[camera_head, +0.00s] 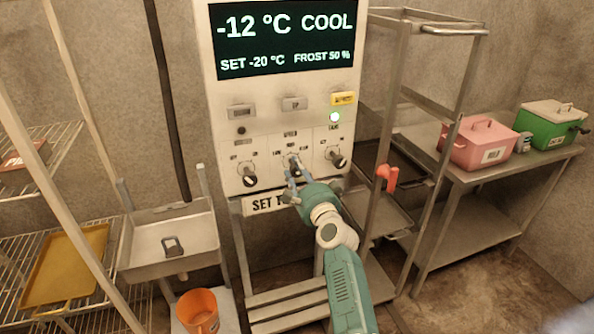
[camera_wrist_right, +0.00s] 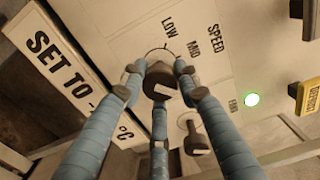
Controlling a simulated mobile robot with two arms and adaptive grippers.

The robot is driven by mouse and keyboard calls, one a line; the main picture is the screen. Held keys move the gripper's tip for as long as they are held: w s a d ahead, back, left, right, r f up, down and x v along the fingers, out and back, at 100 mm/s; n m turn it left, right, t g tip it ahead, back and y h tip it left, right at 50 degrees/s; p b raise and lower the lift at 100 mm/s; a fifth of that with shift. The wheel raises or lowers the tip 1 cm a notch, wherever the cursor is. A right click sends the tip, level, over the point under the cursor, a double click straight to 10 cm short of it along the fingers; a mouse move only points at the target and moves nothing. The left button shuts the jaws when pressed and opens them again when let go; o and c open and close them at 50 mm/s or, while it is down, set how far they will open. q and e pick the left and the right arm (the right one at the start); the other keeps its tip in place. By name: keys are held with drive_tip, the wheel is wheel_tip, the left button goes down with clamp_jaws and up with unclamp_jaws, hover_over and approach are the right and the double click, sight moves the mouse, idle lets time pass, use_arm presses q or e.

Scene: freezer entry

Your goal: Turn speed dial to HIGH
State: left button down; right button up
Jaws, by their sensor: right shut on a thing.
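The speed dial (camera_head: 295,160) is the middle of three black knobs on the white control panel (camera_head: 226,80). In the right wrist view the dial (camera_wrist_right: 160,82) sits under the SPEED label, with LOW and MID lettering beside it. The HIGH mark is small and hard to read there. My right gripper (camera_head: 292,178) has blue fingers closed around the dial, and in the right wrist view (camera_wrist_right: 158,90) the fingertips stand about the knob. I cannot tell exactly which mark the dial points to. My left gripper is not in view.
Another knob (camera_head: 335,157) is close on the right and one (camera_head: 249,177) on the left. The display (camera_head: 284,40) reads -12 °C COOL. A green lamp (camera_head: 334,117) is lit. A metal rack with a red handle (camera_head: 387,177) stands right of the panel.

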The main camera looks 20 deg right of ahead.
drive_tip(key=shift+d+r, duration=0.1)
drive_tip(key=shift+r, duration=0.1)
idle(0.3)
drive_tip(key=o, duration=1.2)
drive_tip(key=shift+f, duration=0.15)
